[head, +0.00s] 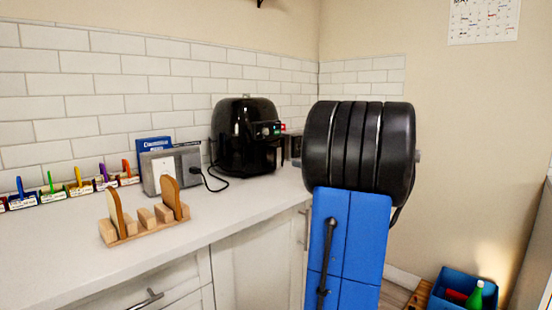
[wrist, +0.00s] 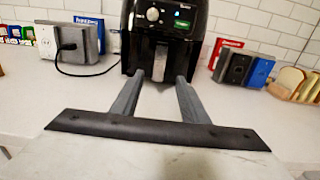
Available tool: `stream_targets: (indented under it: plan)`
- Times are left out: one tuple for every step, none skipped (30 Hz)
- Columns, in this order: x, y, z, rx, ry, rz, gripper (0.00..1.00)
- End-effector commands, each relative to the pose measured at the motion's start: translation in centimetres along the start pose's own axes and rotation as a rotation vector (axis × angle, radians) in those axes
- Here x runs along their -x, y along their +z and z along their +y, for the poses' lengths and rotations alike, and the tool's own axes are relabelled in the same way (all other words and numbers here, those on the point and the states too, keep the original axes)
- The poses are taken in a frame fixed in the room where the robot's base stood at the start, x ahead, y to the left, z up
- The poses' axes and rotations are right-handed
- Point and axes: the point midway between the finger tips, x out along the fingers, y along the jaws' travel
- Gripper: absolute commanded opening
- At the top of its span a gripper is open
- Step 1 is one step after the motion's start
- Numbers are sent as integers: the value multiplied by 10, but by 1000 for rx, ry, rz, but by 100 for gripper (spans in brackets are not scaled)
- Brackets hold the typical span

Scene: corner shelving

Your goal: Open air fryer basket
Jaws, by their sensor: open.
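The black air fryer (head: 243,150) stands on the white counter near the corner, its front panel lit with small green and red lights. In the wrist view the air fryer (wrist: 190,45) is straight ahead, with a dial and a green display above the basket front. A lighter upright handle (wrist: 160,62) shows at the middle of the basket front. My gripper (wrist: 158,82) is open, its two grey fingers pointing at the air fryer, one on each side of the handle in the picture. I cannot tell whether the fingertips reach the handle. In the head view my arm hides the gripper.
A grey box with a white outlet plate (head: 160,172) and a black cord stands left of the air fryer. A wooden rack holding bread slices (head: 145,222) is nearer on the counter (head: 70,235). In the wrist view, boxes (wrist: 232,66) stand to the right.

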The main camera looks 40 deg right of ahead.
Motion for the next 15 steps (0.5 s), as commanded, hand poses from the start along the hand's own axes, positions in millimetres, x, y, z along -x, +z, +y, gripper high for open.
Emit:
stream_targets:
  plan:
    - [-10, 0, 1, 0, 4, 0, 41]
    - [-15, 0, 1, 0, 4, -1, 41]
    - [-23, 0, 1, 0, 4, 0, 41]
    - [-28, 0, 1, 0, 3, 0, 41]
    - [-33, 0, 1, 0, 4, 0, 41]
    - [-40, 0, 1, 0, 4, 0, 41]
    - [-45, 0, 1, 0, 4, 1, 41]
    - [-50, 0, 1, 0, 3, 0, 41]
    - [-58, 0, 1, 0, 4, 0, 41]
    - [-63, 0, 1, 0, 3, 0, 41]
    - [-68, 0, 0, 0, 3, 0, 41]
    - [-76, 0, 1, 0, 4, 0, 41]
    - [-81, -1, 1, 0, 4, 1, 41]
    - [-86, -1, 1, 0, 3, 1, 41]
    - [-93, 0, 1, 0, 3, 0, 41]
